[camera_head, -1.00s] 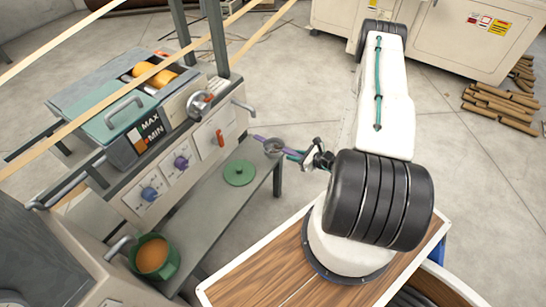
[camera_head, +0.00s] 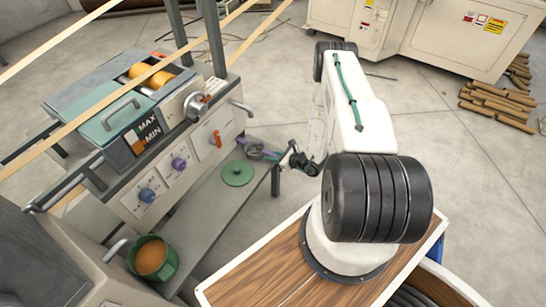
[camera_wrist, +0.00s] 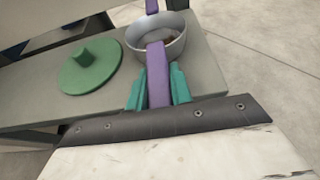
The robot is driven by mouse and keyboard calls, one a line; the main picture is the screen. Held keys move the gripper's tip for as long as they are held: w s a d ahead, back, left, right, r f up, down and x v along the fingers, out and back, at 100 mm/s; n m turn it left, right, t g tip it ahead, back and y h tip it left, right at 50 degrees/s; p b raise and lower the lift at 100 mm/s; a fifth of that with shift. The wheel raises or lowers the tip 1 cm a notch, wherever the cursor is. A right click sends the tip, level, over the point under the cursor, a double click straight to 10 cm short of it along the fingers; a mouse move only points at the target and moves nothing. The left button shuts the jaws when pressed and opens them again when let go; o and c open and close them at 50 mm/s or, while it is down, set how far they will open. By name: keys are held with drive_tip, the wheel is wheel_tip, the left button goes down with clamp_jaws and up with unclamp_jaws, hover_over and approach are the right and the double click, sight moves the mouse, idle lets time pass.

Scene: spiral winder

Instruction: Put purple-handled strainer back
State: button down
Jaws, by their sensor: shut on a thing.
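The purple-handled strainer (camera_wrist: 158,75) is in my gripper (camera_wrist: 158,90), whose green fingers are shut on its purple handle. Its round grey metal bowl (camera_wrist: 172,42) points away from my wrist, and a second purple piece shows beyond the bowl's far rim. In the head view the strainer (camera_head: 256,150) is small, over the far right end of the grey shelf (camera_head: 205,212). My gripper (camera_head: 283,157) is just right of the shelf's end there. I cannot tell whether the bowl touches the shelf.
A green lid (camera_head: 237,173) with a knob lies on the shelf, left of the strainer. A green pot (camera_head: 153,257) of orange-brown liquid stands at the near end. The machine panel (camera_head: 180,165) with knobs rises behind the shelf. Open floor lies right of it.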

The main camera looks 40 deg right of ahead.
drive_tip(key=shift+w+f, duration=0.1)
drive_tip(key=shift+f, duration=0.1)
drive_tip(key=c, duration=1.3)
unclamp_jaws()
drive_tip(key=shift+o, duration=0.2)
